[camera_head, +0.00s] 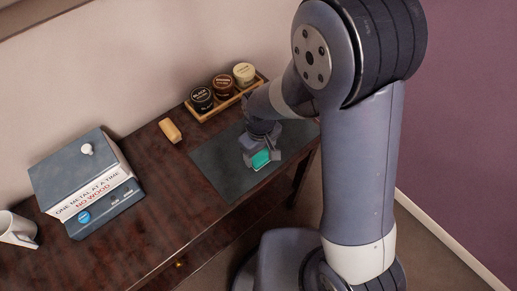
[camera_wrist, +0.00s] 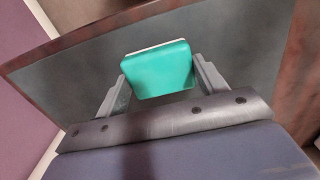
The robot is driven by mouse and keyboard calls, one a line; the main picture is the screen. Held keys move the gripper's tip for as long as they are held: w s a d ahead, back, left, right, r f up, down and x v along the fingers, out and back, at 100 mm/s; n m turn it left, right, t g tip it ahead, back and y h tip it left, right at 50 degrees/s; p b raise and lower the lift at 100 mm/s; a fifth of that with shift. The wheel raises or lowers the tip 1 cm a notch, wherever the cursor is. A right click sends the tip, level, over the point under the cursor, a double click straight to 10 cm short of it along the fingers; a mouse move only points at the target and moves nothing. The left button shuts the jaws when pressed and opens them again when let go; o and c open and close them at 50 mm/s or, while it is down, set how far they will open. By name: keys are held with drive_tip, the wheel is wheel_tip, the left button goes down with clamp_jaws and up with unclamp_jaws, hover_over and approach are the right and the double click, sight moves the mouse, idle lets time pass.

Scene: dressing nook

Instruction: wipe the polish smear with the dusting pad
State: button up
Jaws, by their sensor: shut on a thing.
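The dusting pad (camera_head: 261,160) is a teal block with a pale layer along one edge. My gripper (camera_head: 262,156) is shut on it, over the dark grey mat (camera_head: 214,171) on the wooden table. In the wrist view the pad (camera_wrist: 158,70) sits between my two fingers (camera_wrist: 160,82), with the grey mat (camera_wrist: 240,45) behind it. I cannot tell whether the pad touches the mat. I make out no polish smear in either view; my arm and the pad hide part of the mat.
A wooden tray (camera_head: 208,117) with three polish jars stands at the back. A tan block (camera_head: 170,130) lies left of it. The table's front edge (camera_head: 190,252) is close to the mat.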

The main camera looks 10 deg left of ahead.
wheel_tip(320, 180, up, 3)
drive_tip(key=shift+r+p, duration=0.1)
drive_tip(key=shift+p, duration=0.75)
drive_tip(key=shift+r+p, duration=2)
drive_tip(key=shift+r, duration=0.6)
